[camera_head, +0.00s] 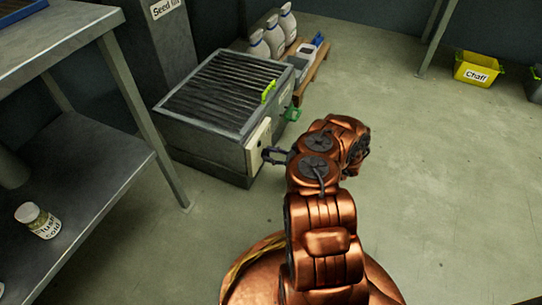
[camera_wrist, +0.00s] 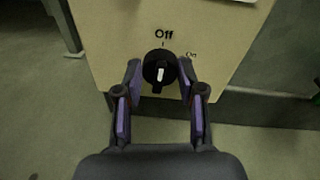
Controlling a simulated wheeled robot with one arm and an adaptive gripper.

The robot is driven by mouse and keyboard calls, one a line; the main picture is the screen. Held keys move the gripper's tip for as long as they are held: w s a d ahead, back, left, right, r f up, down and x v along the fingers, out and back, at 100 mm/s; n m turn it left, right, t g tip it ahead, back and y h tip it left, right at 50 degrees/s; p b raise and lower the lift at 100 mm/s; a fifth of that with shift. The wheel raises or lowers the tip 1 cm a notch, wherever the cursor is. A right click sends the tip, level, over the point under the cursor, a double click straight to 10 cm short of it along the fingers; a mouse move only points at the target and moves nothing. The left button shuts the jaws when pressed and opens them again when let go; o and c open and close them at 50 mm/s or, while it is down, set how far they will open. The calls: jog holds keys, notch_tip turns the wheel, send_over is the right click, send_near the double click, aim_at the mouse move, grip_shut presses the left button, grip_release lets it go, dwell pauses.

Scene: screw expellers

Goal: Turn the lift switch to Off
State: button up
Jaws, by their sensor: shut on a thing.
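The lift switch (camera_wrist: 159,69) is a round black knob with a white pointer mark, on a cream panel (camera_wrist: 110,40). In the head view my gripper (camera_head: 272,155) reaches left to the cream control box (camera_head: 258,143) on the front of the grey slatted machine (camera_head: 205,128); the knob is hidden there.
A metal shelf (camera_head: 100,185) stands to the left, with a jar (camera_head: 38,221) on its lower board. White bottles (camera_head: 274,36) stand on a pallet behind the machine. A yellow "Chaff" bin (camera_head: 475,70) sits at the back right.

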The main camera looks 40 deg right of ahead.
jog(key=shift+a+n, duration=0.1)
jog(key=shift+n, duration=0.4)
jog(key=o, duration=1.2)
jog(key=shift+c, duration=0.2)
jog(key=shift+s, duration=0.1)
jog(key=v, duration=1.2)
jog(key=shift+a+r, duration=0.1)
jog(key=shift+r, duration=0.1)
